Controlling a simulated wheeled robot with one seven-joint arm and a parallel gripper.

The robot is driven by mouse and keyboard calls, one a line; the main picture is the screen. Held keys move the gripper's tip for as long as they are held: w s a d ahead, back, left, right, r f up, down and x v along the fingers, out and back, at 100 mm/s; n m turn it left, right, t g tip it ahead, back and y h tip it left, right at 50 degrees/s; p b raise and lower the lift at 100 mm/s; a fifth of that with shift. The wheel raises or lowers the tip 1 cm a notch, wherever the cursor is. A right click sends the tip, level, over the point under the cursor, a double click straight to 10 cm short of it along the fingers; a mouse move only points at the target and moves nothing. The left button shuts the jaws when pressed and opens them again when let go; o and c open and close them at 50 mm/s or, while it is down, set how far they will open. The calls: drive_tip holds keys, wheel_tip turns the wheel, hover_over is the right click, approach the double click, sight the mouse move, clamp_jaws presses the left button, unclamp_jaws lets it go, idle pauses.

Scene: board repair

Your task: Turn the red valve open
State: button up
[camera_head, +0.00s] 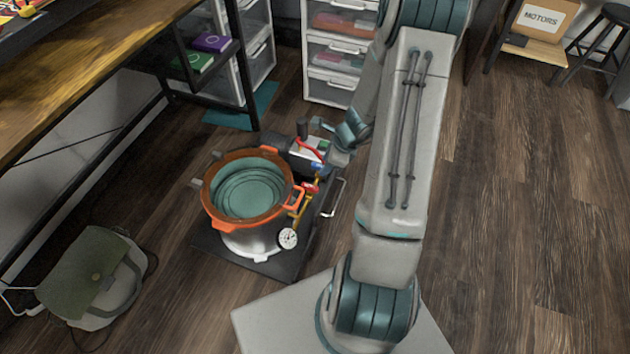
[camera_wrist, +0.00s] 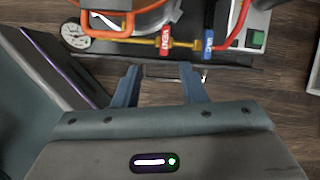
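The red valve (camera_head: 310,188) sits on the brass pipe at the right side of the orange-rimmed pot (camera_head: 222,224). In the wrist view the red valve handle (camera_wrist: 165,43) lies just beyond the fingertips, roughly centred between them. The blue valve (camera_wrist: 208,42) is to its right on the same pipe; it also shows in the head view (camera_head: 317,168). My gripper (camera_wrist: 160,68) is open, with two blue-grey fingers spread apart and nothing between them. The fingers appear apart from the red valve. In the head view my wrist hangs near the pump, and the fingertips are hard to make out.
A round gauge (camera_head: 288,239) hangs beside the pot. A pump with a green switch (camera_wrist: 256,39) and a red hose (camera_wrist: 238,22) stand close by. The dark base (camera_head: 260,262) has a metal handle (camera_head: 334,197). A bag (camera_head: 92,277) lies left; floor at right is clear.

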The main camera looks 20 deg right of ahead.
sight(314, 187)
drive_tip(key=w+f+b, duration=0.1)
drive_tip(key=f+b, duration=0.1)
drive_tip(key=f, duration=0.3)
drive_tip(key=w+a+f+m+b, duration=0.1)
drive_tip(key=f+b, duration=0.1)
drive_tip(key=f, duration=0.3)
drive_tip(key=w+a+f+m+b, duration=0.1)
drive_tip(key=f+b, duration=0.1)
drive_tip(key=f, duration=0.3)
drive_tip(key=shift+w, duration=0.2)
drive_tip(key=shift+c, duration=0.4)
clamp_jaws()
